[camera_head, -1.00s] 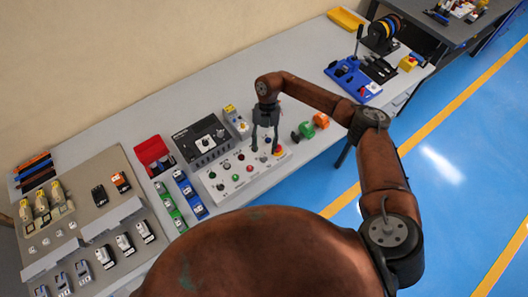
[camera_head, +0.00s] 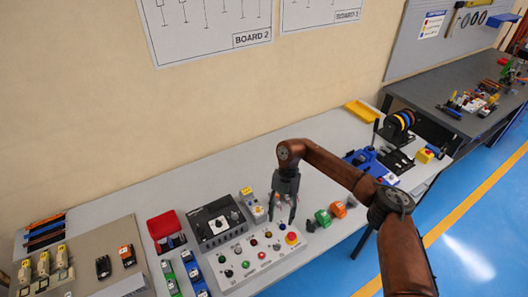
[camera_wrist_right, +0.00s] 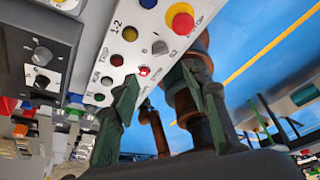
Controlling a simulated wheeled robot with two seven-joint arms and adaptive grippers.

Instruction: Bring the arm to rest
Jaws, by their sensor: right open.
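My right arm comes in from the right in the head view and reaches over the bench. My right gripper (camera_head: 281,221) hangs fingers-down above the far right part of the white control panel (camera_head: 262,258). It is open, with nothing between its fingers. In the right wrist view, the two dark green fingers (camera_wrist_right: 160,75) stand apart, with the panel's buttons and the red emergency stop (camera_wrist_right: 181,20) beyond them. The emergency stop shows in the head view (camera_head: 291,238) just below the fingers. The fingers look clear of the panel, but the exact gap cannot be told. My left gripper is out of view.
A black box with a dial (camera_head: 215,224) and a small grey switch box (camera_head: 252,204) stand close left of the gripper. Green (camera_head: 323,218) and orange (camera_head: 338,209) connectors lie to its right. A blue bender (camera_head: 364,160) stands farther right.

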